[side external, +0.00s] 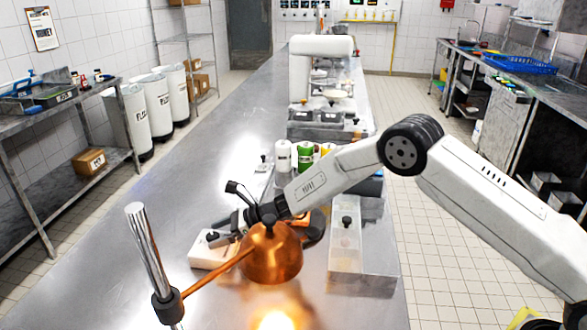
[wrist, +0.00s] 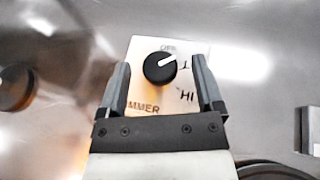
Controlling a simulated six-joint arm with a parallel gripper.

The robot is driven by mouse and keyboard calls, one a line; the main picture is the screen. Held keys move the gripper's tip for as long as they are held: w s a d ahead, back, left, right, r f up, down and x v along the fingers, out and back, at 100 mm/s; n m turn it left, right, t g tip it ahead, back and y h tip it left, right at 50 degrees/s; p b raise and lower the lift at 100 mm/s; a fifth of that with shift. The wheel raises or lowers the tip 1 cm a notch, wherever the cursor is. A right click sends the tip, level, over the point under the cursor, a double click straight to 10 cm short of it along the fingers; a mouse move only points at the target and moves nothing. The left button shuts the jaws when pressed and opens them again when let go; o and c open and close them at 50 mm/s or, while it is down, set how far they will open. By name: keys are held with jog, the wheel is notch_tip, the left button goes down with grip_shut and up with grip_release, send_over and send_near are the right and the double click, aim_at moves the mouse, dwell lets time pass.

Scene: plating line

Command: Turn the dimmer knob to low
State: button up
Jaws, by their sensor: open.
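The dimmer is a white box with a round black knob (wrist: 160,67) on its face. In the wrist view the knob's white pointer aims to the upper right, between the word OFF at the top and a partly hidden mark at the right. HI stands lower right, and part of the word DIMMER shows at lower left. My gripper (wrist: 160,61) is open, one finger on each side of the knob with gaps between. In the side view the dimmer box (side external: 205,256) lies on the steel counter, and my gripper (side external: 226,232) is over it, partly covering it.
A copper lamp shade (side external: 270,262) on an arm from a chrome post (side external: 146,250) stands close to the gripper, with a bright glow below it. A clear container (side external: 345,245) and several bottles stand beyond. The counter's left side (side external: 170,190) is clear.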

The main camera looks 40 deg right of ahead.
jog(key=shift+a, duration=0.1)
grip_shut()
jog(key=shift+m+t+h, duration=0.5)
jog(key=shift+m+t, duration=0.3)
grip_release()
dwell(0.4)
jog(key=v, duration=0.7)
jog(key=shift+s+d+r, duration=0.2)
jog(key=shift+d, duration=0.05)
